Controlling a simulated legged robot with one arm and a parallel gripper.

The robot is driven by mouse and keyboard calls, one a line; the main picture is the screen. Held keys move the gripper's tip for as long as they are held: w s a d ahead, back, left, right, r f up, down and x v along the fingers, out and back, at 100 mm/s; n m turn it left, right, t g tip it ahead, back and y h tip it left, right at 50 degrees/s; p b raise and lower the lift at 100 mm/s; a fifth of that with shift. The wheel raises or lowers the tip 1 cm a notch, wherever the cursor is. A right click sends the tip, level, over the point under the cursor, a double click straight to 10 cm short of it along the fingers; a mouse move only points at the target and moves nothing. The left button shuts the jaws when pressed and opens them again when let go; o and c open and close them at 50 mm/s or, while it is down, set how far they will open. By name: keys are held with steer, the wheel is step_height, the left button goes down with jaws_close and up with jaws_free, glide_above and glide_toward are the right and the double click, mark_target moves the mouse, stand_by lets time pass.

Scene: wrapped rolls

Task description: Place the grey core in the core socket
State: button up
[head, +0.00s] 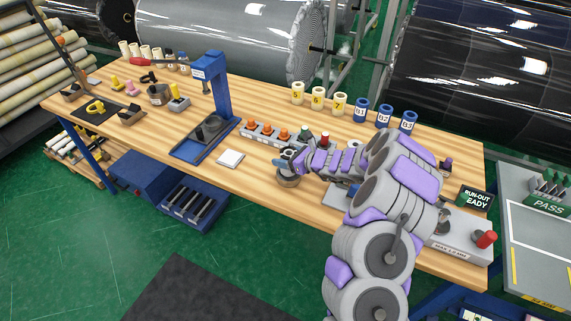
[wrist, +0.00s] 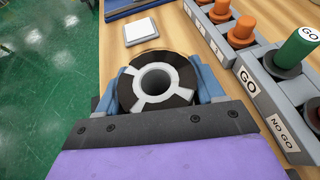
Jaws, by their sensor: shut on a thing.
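My gripper (head: 287,166) is over the front middle of the wooden bench. Its blue fingers are shut on the sides of a round piece that looks like the grey core (wrist: 153,82). It has a hollow grey centre, three grey spokes and dark segments between them, and shows close up in the wrist view. In the head view the piece (head: 288,182) is low over the bench edge; I cannot tell whether it touches the wood. I cannot tell for sure which fixture is the core socket.
A white square pad (head: 230,158) lies left of my gripper. A grey rack (head: 262,136) with orange plugs and a green GO plug (wrist: 299,47) is just behind it. Yellow cups (head: 318,98) and blue cups (head: 384,115) line the back. My arm covers the bench's right part.

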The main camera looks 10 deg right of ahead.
step_height(320, 180, down, 4)
steer(key=shift+w+r+b, duration=0.1)
steer(key=shift+w+b, duration=0.05)
steer(key=shift+b, duration=0.45)
steer(key=shift+r, duration=0.1)
steer(key=o, duration=1.1)
steer(key=shift+o, duration=0.2)
